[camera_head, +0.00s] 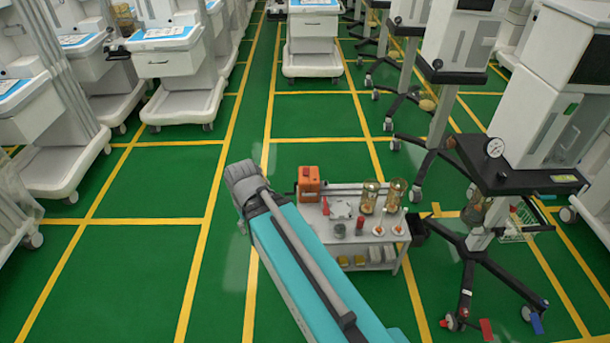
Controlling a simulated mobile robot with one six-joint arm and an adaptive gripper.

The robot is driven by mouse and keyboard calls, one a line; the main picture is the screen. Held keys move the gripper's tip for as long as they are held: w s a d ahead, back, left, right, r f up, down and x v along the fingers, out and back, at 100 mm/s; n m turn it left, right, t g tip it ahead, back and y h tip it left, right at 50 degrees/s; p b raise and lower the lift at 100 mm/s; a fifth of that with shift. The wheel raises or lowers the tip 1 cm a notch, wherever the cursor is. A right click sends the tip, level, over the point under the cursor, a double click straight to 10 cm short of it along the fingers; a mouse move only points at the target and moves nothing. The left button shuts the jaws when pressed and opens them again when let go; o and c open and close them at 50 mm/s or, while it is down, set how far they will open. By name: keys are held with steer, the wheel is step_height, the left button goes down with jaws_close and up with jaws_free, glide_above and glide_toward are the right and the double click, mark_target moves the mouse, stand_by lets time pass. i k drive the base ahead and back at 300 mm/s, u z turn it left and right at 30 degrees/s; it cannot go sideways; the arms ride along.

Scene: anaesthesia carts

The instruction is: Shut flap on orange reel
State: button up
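A small orange, box-like thing (309,184) stands at the back left corner of a low grey work table. It is the only large orange object in view, and I take it for the orange reel. It is too small here to tell its flap or whether that is open. My teal arm rises from the bottom of the picture to a grey joint just left of the orange thing, apart from it in the picture. My gripper does not show.
The table (385,238) also bears two amber glass jars (369,197), a red-topped item (360,222) and small white dishes (379,231). A black-based stand with a gauge (495,148) is close on the right. White carts (168,60) line the back left. Green floor lies clear left.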

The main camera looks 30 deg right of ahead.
mark_target(324, 184)
steer(key=i, duration=0.8)
steer(key=z, duration=0.75)
steer(key=i, duration=0.65)
steer(key=z, duration=0.5)
steer(key=k, duration=0.9)
steer(key=z, duration=0.1)
steer(key=i, duration=0.3)
steer(key=z, duration=0.05)
